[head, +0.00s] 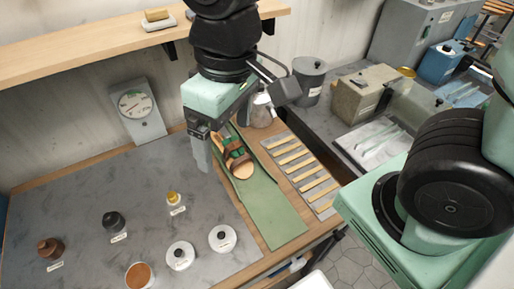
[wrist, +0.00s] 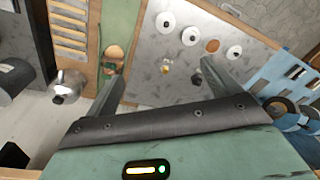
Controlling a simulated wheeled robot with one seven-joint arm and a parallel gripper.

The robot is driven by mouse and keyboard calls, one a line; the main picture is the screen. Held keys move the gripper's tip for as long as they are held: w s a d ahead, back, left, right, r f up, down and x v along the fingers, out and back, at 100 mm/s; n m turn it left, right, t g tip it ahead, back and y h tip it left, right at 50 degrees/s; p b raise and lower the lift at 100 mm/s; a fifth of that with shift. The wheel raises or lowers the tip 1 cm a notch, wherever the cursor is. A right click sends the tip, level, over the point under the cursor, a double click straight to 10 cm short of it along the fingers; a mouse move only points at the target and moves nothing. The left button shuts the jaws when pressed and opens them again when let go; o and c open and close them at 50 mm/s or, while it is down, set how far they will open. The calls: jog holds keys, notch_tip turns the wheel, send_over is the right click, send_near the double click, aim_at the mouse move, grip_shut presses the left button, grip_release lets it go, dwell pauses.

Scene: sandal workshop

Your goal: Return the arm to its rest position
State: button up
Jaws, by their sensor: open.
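My gripper (head: 243,122) hangs from my arm above the back of the workbench (head: 85,200), with its mint body tilted. Its two fingers are apart with nothing between them, as the wrist view also shows (wrist: 162,85). A brown sandal (head: 236,160) lies on a green mat (head: 268,212), below and right of the near finger. The sandal also shows in the wrist view (wrist: 113,53), beyond the left finger. A metal pot with a spout (head: 262,112) stands behind the sandal, close to my gripper in the picture; the gap cannot be judged.
A wooden shelf (head: 90,48) runs above the bench at back left. A dial gauge (head: 138,106) stands by the wall. Small jars and white-lidded pots (head: 180,256) occupy the front bench. A strip rack (head: 300,172) lies right of the mat. A stone-like box (head: 365,93) stands farther right.

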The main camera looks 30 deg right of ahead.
jog(key=s+d+f, duration=0.2)
jog(key=s+f, duration=0.1)
jog(key=s, duration=0.2)
jog(key=shift+s+n+h, duration=0.3)
jog(key=shift+n, duration=0.1)
jog(key=shift+d, duration=0.1)
notch_tip(320, 180, down, 13)
jog(key=b, duration=1.2)
jog(key=shift+r+b, duration=0.15)
jog(key=shift+b, duration=0.25)
